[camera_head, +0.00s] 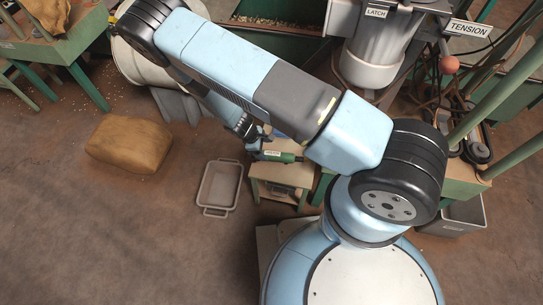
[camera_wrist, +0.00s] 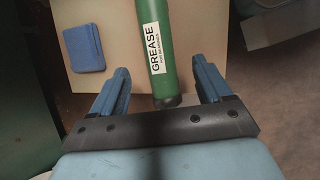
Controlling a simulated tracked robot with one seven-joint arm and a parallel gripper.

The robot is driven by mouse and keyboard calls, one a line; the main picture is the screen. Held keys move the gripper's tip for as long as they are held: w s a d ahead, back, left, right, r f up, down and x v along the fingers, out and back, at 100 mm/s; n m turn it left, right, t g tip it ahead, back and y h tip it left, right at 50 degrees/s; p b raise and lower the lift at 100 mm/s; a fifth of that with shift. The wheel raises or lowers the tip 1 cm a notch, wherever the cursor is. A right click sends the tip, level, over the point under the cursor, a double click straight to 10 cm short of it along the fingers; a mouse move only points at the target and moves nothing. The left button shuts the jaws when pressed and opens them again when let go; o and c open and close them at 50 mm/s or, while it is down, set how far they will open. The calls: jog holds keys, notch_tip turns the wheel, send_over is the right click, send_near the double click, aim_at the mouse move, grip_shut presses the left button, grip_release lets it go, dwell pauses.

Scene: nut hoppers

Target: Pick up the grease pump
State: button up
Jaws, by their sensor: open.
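The grease pump (camera_wrist: 156,45) is a green cylinder with a white GREASE label and a dark end cap, lying on a light wooden surface in the wrist view. Its upper end runs out of that picture. My gripper (camera_wrist: 162,78) is open, with one blue finger on each side of the pump's capped end and a gap on both sides. In the head view the green pump (camera_head: 279,156) lies on a small wooden stand (camera_head: 283,174), and my gripper (camera_head: 253,148) is at its left end, partly hidden by my arm.
A blue block (camera_wrist: 83,47) lies left of the pump on the same surface. A grey tray (camera_head: 220,187) is on the floor left of the stand, and a brown sack (camera_head: 130,143) lies farther left. Machinery with a TENSION sign (camera_head: 468,28) stands at right. The left foreground floor is clear.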

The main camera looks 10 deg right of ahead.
aim_at(270, 154)
jog(key=shift+x, duration=3.75)
jog(key=shift+w+f, duration=0.15)
grip_shut()
